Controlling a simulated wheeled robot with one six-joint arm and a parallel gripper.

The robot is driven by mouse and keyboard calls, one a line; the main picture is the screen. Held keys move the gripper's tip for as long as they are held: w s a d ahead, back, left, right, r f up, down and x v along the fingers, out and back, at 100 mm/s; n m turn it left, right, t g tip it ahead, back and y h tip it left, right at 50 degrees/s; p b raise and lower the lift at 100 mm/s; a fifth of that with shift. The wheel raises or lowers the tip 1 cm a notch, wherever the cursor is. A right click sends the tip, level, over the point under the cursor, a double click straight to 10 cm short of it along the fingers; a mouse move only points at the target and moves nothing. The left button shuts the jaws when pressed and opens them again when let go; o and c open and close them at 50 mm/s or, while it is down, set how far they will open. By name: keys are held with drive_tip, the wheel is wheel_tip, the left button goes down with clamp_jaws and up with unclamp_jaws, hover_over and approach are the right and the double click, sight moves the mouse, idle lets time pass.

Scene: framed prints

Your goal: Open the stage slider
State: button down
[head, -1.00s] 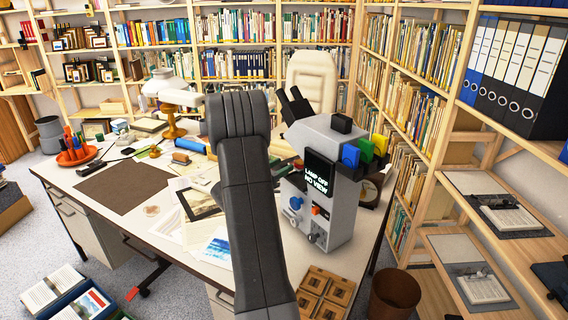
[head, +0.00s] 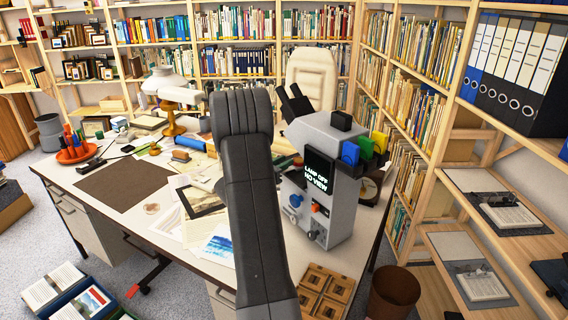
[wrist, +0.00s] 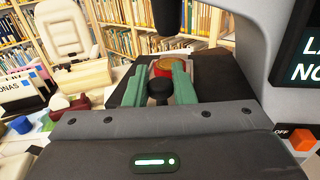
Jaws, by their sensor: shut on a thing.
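The microscope (head: 328,150) stands on the desk, a large grey body with a black screen reading "LAMP OFF NO VIEW". In the wrist view my gripper (wrist: 160,68) has its two green fingers on either side of a small round black knob (wrist: 160,88), shut on it. The knob sits in front of the dark stage (wrist: 222,82) under the microscope's head. A round red and orange piece (wrist: 172,66) shows beyond the knob, between the fingers. In the head view my own arm hides the gripper, the knob and the stage.
A cream chair (head: 312,80) is behind the desk (head: 140,225). Papers and a wooden tray (head: 326,290) lie around.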

drive_tip(key=w+a+b+v, duration=0.1)
drive_tip(key=b+v, duration=0.1)
drive_tip(key=v, duration=0.8)
drive_tip(key=shift+a, duration=0.45)
drive_tip(key=shift+s+r, duration=0.1)
drive_tip(key=c, duration=1.3)
unclamp_jaws()
drive_tip(key=shift+o, duration=0.2)
drive_tip(key=b+v, duration=0.1)
drive_tip(key=v, duration=1.3)
drive_tip(key=shift+d, duration=0.1)
drive_tip(key=x, duration=1.4)
drive_tip(key=shift+w+d+p, duration=0.3)
drive_tip(key=shift+p, duration=0.15)
